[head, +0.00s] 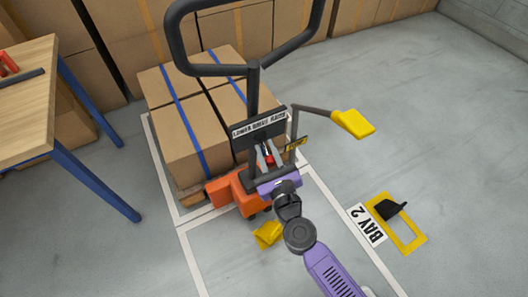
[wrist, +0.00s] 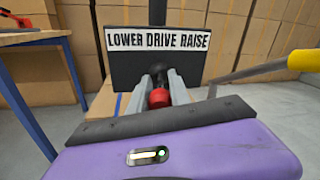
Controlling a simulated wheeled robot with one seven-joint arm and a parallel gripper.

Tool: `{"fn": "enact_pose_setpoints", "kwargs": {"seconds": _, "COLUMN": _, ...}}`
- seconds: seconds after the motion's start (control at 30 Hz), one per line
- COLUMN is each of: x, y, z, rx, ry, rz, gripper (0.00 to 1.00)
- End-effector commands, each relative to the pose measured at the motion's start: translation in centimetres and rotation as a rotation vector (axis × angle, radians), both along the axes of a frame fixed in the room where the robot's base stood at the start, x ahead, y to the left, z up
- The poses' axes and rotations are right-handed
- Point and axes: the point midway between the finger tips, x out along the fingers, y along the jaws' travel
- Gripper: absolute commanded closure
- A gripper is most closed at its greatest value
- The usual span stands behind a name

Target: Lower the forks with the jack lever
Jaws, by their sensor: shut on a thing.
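The pallet jack has an orange body (head: 222,192) and a tall black loop handle (head: 173,38). A dark plate (head: 240,144) on the handle reads "LOWER DRIVE RAISE" and also shows in the wrist view (wrist: 130,72). The jack lever has a red knob (wrist: 159,98) on a dark stem, seen roughly below the word DRIVE. My gripper (wrist: 160,92) is shut on the red knob, with a grey finger on each side. In the head view my gripper (head: 267,160) is at the plate's lower edge. The forks are hidden under the load.
Cartons (head: 185,140) sit on a wooden pallet behind the jack. A yellow pedal (head: 352,123) on a bar juts out right. A yellow block (head: 267,234) lies near my arm. A wooden table (head: 25,105) is left.

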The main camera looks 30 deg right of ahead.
Motion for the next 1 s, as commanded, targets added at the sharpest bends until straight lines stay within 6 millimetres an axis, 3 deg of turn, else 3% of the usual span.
{"fn": "enact_pose_setpoints", "kwargs": {"seconds": 0.4, "x": -0.01, "y": -0.59, "z": -0.11, "rx": 0.001, "ry": -0.001, "rz": 0.167, "gripper": 1.0}}
{"fn": "enact_pose_setpoints", "kwargs": {"seconds": 0.93, "x": 0.04, "y": -0.67, "z": 0.04, "rx": 0.002, "ry": -0.001, "rz": 0.189, "gripper": 1.0}}
{"fn": "enact_pose_setpoints", "kwargs": {"seconds": 0.97, "x": 0.04, "y": -0.67, "z": 0.04, "rx": 0.002, "ry": -0.001, "rz": 0.189, "gripper": 0.71}}
{"fn": "enact_pose_setpoints", "kwargs": {"seconds": 1.0, "x": 0.03, "y": -0.68, "z": 0.04, "rx": 0.002, "ry": -0.001, "rz": 0.189, "gripper": 0.63}}
